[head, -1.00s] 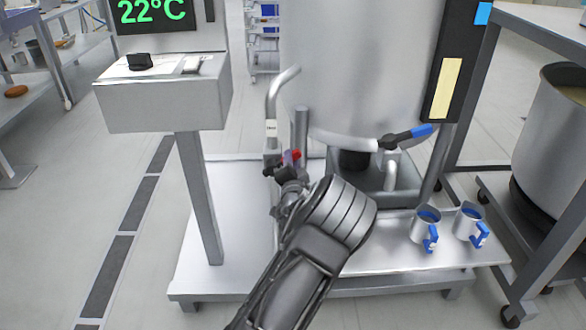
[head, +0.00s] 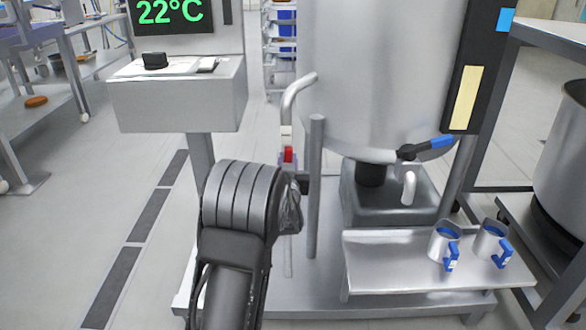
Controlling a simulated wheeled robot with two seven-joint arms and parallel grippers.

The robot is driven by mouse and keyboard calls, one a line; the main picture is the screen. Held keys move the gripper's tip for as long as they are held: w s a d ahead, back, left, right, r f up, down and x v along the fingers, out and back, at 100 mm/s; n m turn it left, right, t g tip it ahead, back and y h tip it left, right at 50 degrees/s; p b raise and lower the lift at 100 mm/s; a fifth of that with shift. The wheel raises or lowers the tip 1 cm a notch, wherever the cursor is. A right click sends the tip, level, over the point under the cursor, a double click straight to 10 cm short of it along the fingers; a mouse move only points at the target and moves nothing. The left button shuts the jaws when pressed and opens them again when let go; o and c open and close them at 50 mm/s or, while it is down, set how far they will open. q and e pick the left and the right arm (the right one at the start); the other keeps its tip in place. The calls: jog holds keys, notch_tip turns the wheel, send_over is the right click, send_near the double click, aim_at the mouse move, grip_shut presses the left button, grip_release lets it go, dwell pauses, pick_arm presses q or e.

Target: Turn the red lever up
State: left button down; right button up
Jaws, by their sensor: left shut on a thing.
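The red lever (head: 288,154) shows as a small red piece on the thin pipe to the left of the big steel tank. Its red end stands about upright, and its lower part is hidden behind my wrist. My left gripper (head: 291,188) is just below the red end, turned away from the camera and largely covered by my dark wrist. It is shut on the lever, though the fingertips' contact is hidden. My right gripper is not in view.
The steel tank (head: 375,75) stands behind, with a blue-handled valve (head: 428,147) over a drain basin (head: 418,208). Two blue-handled mugs (head: 444,243) stand on a shelf (head: 385,262) at right. A post with a control box (head: 180,105) is at left.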

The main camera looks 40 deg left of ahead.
pick_arm(q)
jog(key=shift+s+a+n+b, duration=0.2)
jog(key=shift+a+n+b, duration=0.1)
jog(key=shift+n, duration=0.2)
jog(key=c, duration=1.2)
grip_release()
jog(key=shift+c, duration=0.2)
jog(key=shift+d, duration=0.1)
jog(key=p+v, duration=0.1)
jog(key=v, duration=0.6)
jog(key=shift+s+d, duration=0.2)
jog(key=shift+s, duration=0.1)
